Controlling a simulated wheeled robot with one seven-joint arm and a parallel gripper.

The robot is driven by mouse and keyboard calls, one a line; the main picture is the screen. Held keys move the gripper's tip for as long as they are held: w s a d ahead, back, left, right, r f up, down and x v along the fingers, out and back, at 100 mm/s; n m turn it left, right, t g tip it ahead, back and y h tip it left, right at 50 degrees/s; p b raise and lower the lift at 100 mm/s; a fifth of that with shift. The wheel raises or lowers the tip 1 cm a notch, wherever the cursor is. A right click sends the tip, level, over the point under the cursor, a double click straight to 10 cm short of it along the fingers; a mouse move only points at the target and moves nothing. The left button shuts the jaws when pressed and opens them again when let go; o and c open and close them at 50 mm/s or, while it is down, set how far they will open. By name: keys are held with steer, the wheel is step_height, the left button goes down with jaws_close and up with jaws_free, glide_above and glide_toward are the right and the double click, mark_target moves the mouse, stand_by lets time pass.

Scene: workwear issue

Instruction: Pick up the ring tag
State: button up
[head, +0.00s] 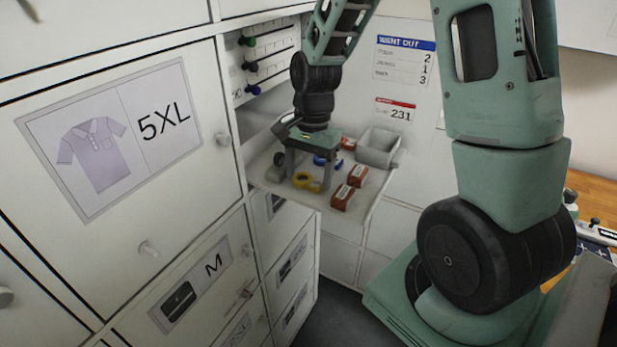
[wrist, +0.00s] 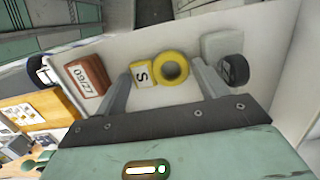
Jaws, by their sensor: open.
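The ring tag shows in the wrist view as a yellow ring (wrist: 183,70) joined to a yellow block with a white label marked S (wrist: 143,75). It lies on a white shelf (wrist: 150,98). In the wrist view the ring tag appears between the two fingers of my gripper (wrist: 161,72). I cannot tell how far above it the fingertips are. Nothing is held.
Red-brown labelled blocks (head: 342,198) stand right of the ring tag. A blue item (head: 321,160) lies behind it, and a grey bin (head: 378,148) stands at the back right. In the wrist view a dark round item (wrist: 236,69) is near the right finger. White cabinets (head: 120,150) line the left.

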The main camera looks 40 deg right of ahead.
steer(key=shift+f, duration=0.25)
steer(key=c, duration=0.6)
